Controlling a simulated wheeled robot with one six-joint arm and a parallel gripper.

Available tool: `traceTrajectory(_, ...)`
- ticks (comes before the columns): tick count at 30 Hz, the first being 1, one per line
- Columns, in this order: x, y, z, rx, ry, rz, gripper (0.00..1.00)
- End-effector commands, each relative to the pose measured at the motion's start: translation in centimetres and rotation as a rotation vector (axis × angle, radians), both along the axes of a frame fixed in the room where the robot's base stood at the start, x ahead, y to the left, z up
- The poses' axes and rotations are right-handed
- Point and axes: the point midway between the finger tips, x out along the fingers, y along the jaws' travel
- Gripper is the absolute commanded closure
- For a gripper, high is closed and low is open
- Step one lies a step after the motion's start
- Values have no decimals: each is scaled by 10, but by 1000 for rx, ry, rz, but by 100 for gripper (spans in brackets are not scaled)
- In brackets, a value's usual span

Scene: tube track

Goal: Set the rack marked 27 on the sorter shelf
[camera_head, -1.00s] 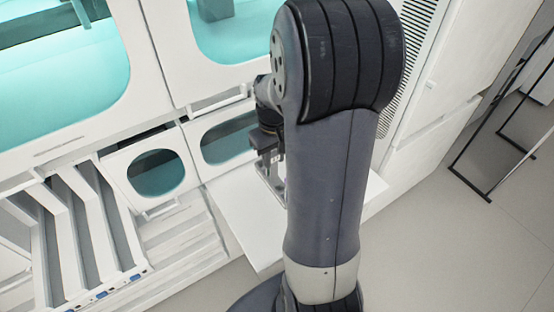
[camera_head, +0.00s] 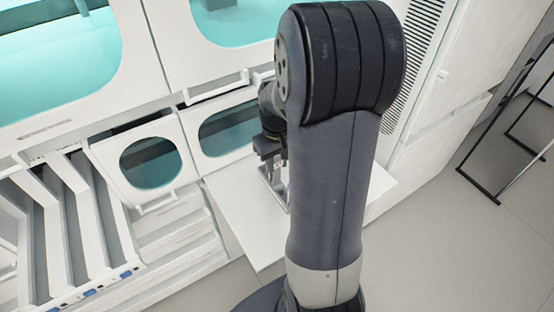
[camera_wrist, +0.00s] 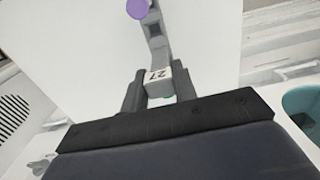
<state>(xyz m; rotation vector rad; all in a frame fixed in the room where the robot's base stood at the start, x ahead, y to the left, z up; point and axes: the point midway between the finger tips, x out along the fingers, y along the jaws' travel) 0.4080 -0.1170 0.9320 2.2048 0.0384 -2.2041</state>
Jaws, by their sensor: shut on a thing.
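The rack marked 27 (camera_wrist: 157,75) is a narrow grey-white holder with a black "27" on its near end. My gripper (camera_wrist: 159,86) is shut on that end, one dark finger on each side. A tube with a purple cap (camera_wrist: 138,8) shows at the rack's far end, cut by the picture's top edge. A plain white shelf (camera_wrist: 85,50) lies behind the rack. In the head view my gripper (camera_head: 270,160) is over this white shelf (camera_head: 235,215), and my arm hides much of it and the rack. I cannot tell whether the rack touches the shelf.
A white cabinet with teal windows (camera_head: 150,163) stands behind the shelf. White slanted channels (camera_head: 75,225) are at the left. A dark-framed stand (camera_head: 480,180) is on the floor at the right. Bare shelf surface shows left of my arm.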

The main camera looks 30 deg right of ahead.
Motion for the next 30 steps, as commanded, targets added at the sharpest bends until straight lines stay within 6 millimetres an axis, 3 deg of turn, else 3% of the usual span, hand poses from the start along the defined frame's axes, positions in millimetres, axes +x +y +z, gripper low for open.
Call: traceTrajectory(30,0,0,-11,0,0,0,100)
